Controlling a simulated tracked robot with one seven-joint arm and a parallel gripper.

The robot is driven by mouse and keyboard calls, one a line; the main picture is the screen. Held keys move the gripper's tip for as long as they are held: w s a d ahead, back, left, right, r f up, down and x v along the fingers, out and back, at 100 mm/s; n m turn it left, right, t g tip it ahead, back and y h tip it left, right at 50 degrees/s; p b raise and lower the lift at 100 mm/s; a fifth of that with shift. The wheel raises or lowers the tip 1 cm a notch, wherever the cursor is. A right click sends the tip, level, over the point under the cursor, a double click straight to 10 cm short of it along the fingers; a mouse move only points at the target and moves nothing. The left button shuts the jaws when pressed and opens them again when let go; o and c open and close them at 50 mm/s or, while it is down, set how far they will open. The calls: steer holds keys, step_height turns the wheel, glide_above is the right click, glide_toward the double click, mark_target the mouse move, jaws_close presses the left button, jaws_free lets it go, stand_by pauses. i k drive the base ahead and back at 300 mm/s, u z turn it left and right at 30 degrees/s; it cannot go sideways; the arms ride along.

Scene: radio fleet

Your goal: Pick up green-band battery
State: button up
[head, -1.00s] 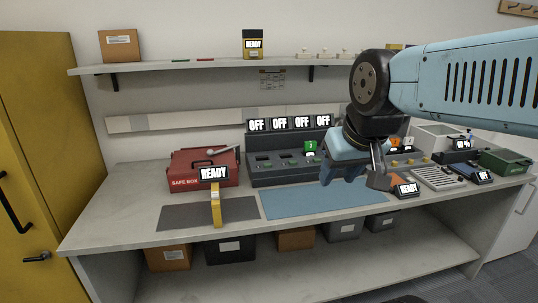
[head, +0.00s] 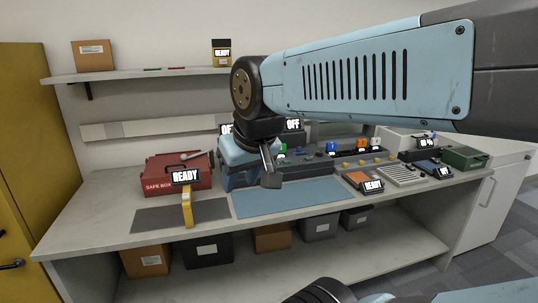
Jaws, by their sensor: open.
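A small green piece (head: 282,150), which looks like the green-band battery, stands at the dark charger row (head: 300,165) on the bench. Its band and lower end are too small to make out. My gripper (head: 240,184) is open, pointing down just left of the green piece and in front of the charger's left part, which it hides. I see nothing between its fingers. I cannot tell how far its tips are above the bench or the charger.
Blue (head: 331,148) and orange (head: 361,145) pieces stand farther right along the row. A red safe box (head: 178,172) and a yellow device (head: 187,208) marked READY are left of my gripper. A blue mat (head: 288,199) lies clear in front. A shelf (head: 140,74) runs above.

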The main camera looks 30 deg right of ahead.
mark_target(282, 152)
steer(key=u, duration=0.1)
steer(key=i, duration=1)
steer(key=z, duration=0.1)
